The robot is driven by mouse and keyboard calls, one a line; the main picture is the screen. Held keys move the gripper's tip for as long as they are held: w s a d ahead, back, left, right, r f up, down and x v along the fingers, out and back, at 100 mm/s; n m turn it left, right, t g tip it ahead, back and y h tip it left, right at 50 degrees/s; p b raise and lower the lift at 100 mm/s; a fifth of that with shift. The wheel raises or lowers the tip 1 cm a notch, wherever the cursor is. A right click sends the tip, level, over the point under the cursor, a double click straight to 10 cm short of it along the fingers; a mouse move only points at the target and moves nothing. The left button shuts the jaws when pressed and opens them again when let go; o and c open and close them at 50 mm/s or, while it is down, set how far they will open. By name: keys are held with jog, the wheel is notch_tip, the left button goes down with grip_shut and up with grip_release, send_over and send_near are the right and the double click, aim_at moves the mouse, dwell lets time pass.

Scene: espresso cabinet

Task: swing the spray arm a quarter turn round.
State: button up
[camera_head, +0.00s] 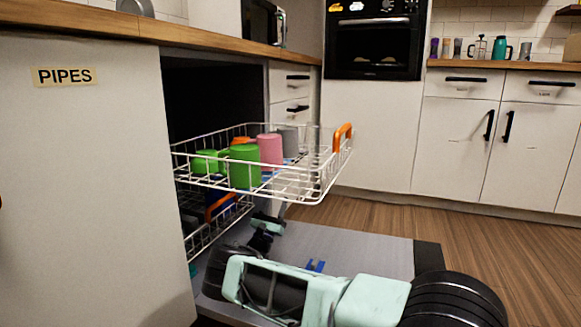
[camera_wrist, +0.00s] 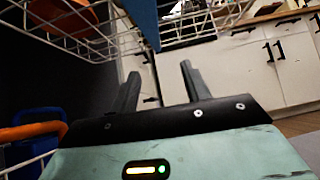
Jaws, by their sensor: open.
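A flat blue bar (camera_wrist: 144,20), which looks like the spray arm, shows at the top of the wrist view by the wires of the upper rack (camera_head: 315,190). Its lower end appears just above the gap between my fingertips; I cannot tell the distance in depth. Much of it is out of frame, and I cannot make it out surely in the head view. My gripper (camera_wrist: 160,72) is open, with nothing between its two grey fingers. In the head view my gripper (camera_head: 277,214) is below the upper rack, over the open door (camera_head: 345,245).
The upper rack is pulled out and holds green mugs (camera_head: 245,167), a pink mug (camera_head: 270,149) and grey ones. The lower rack's orange handle (camera_wrist: 32,132) and a blue item (camera_wrist: 38,116) lie at left in the wrist view. Open floor (camera_head: 470,250) is at right.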

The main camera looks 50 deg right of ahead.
jog(key=shift+n+t+y, duration=0.3)
jog(key=shift+n+t, duration=0.3)
jog(key=shift+t, duration=0.3)
jog(key=shift+w+b+x, duration=0.15)
jog(key=shift+b+x, duration=2.15)
jog(key=shift+x, duration=2)
jog(key=shift+w+b+x, duration=0.15)
jog(key=shift+b+x, duration=2.1)
jog(key=shift+x, duration=2)
jog(key=shift+f, duration=0.15)
grip_shut()
